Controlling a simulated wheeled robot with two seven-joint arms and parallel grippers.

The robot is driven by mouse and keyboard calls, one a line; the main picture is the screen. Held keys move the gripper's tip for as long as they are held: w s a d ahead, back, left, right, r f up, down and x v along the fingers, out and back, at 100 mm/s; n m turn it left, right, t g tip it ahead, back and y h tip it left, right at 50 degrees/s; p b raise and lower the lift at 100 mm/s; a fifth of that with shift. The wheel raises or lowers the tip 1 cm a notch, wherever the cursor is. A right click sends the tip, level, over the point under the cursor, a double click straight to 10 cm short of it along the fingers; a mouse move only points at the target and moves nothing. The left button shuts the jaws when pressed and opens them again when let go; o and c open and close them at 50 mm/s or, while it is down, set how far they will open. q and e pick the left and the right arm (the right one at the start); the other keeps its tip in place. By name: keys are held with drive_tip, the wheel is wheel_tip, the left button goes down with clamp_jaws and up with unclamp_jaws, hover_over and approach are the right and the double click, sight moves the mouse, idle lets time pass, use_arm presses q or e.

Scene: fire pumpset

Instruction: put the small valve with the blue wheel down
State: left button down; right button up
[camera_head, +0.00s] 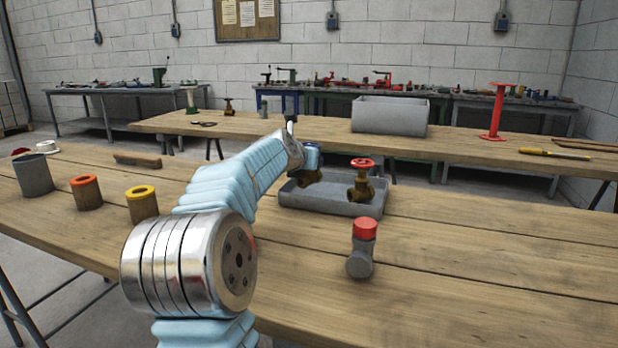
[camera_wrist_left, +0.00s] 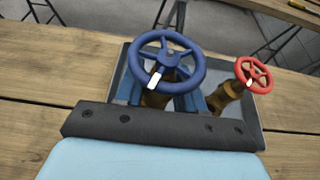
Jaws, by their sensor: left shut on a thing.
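The small valve with the blue wheel (camera_wrist_left: 167,60) is in my left gripper (camera_wrist_left: 168,101), whose fingers close around its brass body below the wheel. In the head view the blue wheel (camera_head: 311,152) shows just past the end of my left arm, over the left part of a shallow grey tray (camera_head: 330,207). I cannot tell whether the valve's base touches the tray floor. A brass valve with a red wheel (camera_head: 362,186) stands in the tray to its right, and shows in the left wrist view (camera_wrist_left: 241,88). My right gripper is not in view.
A grey fitting with a red cap (camera_head: 361,250) stands on the table in front of the tray. Several cylinders, including an orange-rimmed one (camera_head: 87,193), stand at the left. The table's right side is clear. A grey box (camera_head: 390,116) sits on the table behind.

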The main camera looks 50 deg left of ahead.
sight(309, 173)
use_arm(q)
drive_tip(key=shift+w+a+f, duration=0.1)
drive_tip(key=shift+a+f, duration=0.05)
drive_tip(key=shift+f, duration=0.05)
drive_tip(key=f, duration=0.1)
drive_tip(key=f+b, duration=0.2)
drive_tip(key=shift+w+a+f, duration=0.15)
drive_tip(key=shift+a+f, duration=0.1)
drive_tip(key=shift+f, duration=0.15)
drive_tip(key=shift+r, duration=0.15)
drive_tip(key=c, duration=0.7)
unclamp_jaws()
drive_tip(key=shift+f, duration=0.2)
